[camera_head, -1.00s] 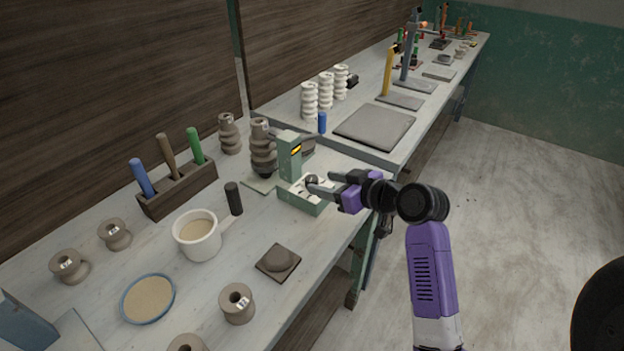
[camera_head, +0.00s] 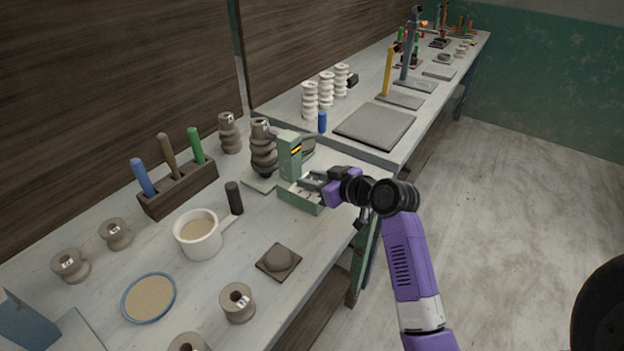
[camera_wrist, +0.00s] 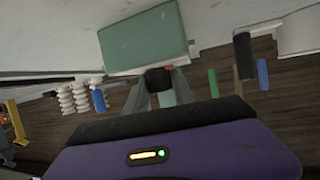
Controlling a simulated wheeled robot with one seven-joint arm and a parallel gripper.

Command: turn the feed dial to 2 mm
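The green machine (camera_head: 289,158) stands on the bench, with a yellow-marked upright column and a low box-shaped base (camera_head: 300,200). My gripper (camera_head: 308,184) reaches in from the right, low over the base and in front of the column. In the wrist view the green base (camera_wrist: 145,40) fills the top middle. A dark dial-like block (camera_wrist: 160,78) with a small red mark sits between my two grey fingertips (camera_wrist: 162,84). The fingers lie on either side of it; whether they press on it is unclear. The dial's scale and setting cannot be read.
Dark stacked clay pieces (camera_head: 263,148) stand just behind the machine. A blue cylinder (camera_head: 322,122) stands on the bench beyond.

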